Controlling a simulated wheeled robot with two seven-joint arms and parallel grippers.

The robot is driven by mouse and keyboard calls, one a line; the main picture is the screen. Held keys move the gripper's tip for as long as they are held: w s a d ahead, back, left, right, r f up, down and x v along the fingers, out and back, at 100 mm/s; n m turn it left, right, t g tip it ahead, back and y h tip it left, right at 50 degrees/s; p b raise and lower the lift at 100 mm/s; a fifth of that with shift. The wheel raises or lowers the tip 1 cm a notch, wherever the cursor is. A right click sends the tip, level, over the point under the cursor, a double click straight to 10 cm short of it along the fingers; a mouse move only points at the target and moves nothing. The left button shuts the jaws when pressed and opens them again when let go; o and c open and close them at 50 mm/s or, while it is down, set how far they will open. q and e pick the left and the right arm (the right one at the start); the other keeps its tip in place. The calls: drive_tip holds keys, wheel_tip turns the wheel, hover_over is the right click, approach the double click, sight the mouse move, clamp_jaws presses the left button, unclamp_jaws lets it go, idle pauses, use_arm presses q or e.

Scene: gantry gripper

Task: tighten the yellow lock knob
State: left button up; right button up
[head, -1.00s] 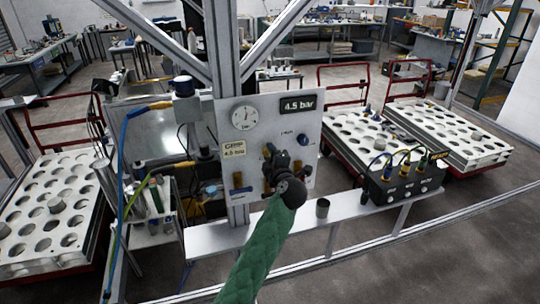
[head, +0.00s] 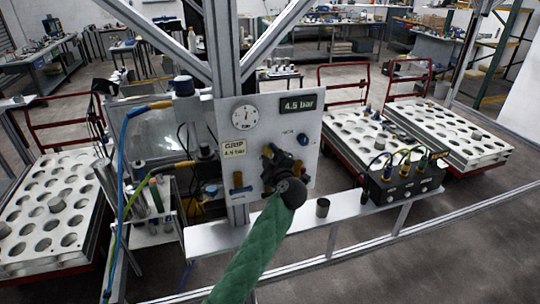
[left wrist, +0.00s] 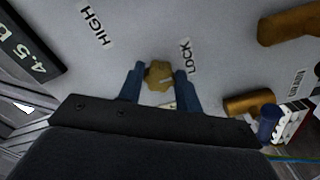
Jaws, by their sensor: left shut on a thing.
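The yellow lock knob (left wrist: 159,75) is a small lobed knob on a grey panel beside the LOCK label (left wrist: 185,57). In the left wrist view it sits between the blue fingers of my left gripper (left wrist: 158,84), which is shut on it. In the head view my left gripper (head: 273,158) is against the lower middle of the panel (head: 231,180) and hides the knob. The panel also carries a dial gauge (head: 244,115) and a display (head: 297,104) reading 4.5 bar. My right gripper is not in view.
Brass fittings (left wrist: 290,25) stick out of the panel near the gripper. A grey shelf (head: 352,206) below holds a dark cup (head: 322,207) and a black box (head: 402,185) with cables. A blue hose (head: 123,150) hangs at the left.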

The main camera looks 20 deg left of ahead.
use_arm(q)
drive_tip(key=shift+f, duration=0.15)
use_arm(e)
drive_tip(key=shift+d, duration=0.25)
use_arm(q)
drive_tip(key=o, duration=1)
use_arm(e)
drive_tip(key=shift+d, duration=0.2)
